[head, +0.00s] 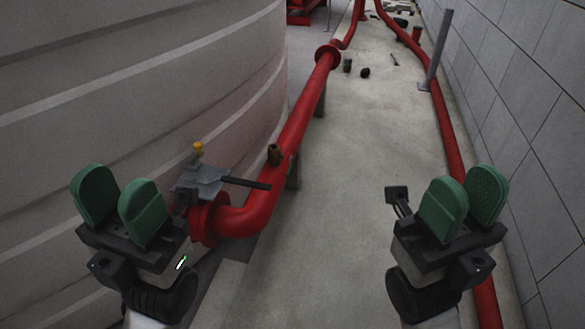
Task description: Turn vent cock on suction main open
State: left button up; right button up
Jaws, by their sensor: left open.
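A red suction main (290,125) runs from an elbow and flange by the tank away toward the back. A small brass-coloured fitting (274,154), which looks like the vent cock, stands on top of the pipe. Its handle position is too small to tell. My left gripper (120,203) is open and empty at the lower left, left of the pipe flange and apart from the fitting. My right gripper (465,201) is open and empty at the lower right, over the floor near the wall.
A grey valve body (200,182) with a yellow cap (198,148) and a dark lever (246,183) sits by the flange. A large ribbed tank (130,90) fills the left. Another red pipe (445,125) runs along the right wall.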

aim_at(291, 158)
jog(key=k+j, duration=0.2)
jog(key=i+l, duration=0.15)
jog(key=i, duration=0.3)
jog(key=i+l+u, duration=0.15)
jog(key=i+l, duration=0.65)
jog(key=l, duration=0.15)
